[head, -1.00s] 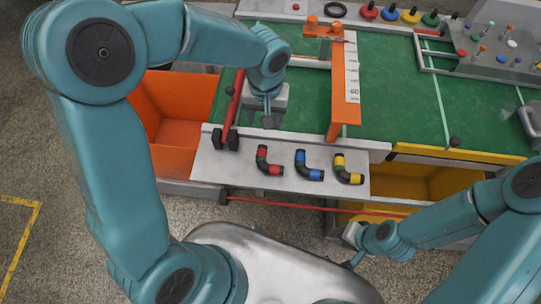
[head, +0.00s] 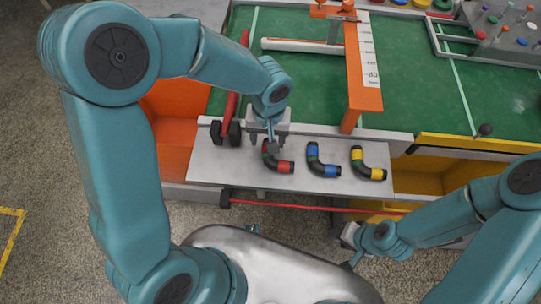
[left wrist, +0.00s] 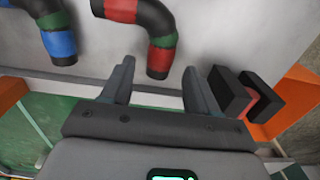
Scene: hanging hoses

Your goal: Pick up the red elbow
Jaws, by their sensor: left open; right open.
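The red elbow (head: 278,162) is a black bent pipe piece with red bands, lying on the grey shelf (head: 222,170). My left gripper (head: 270,146) is just above its upper end in the head view and hides part of it. In the left wrist view, the red elbow (left wrist: 160,38) has one end pointing toward the gap between the spread, empty fingers of my left gripper (left wrist: 157,72). I cannot tell the height between them. My right gripper (head: 350,236) is low beside the shelf's front, away from the elbows, and looks empty.
A blue elbow (head: 321,162) and a yellow elbow (head: 367,165) lie to the right on the shelf. A red bar on black stands (head: 228,125) is close at left. An orange bracket (head: 362,85) rises behind. Orange (head: 170,150) and yellow (head: 420,178) bins flank the shelf.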

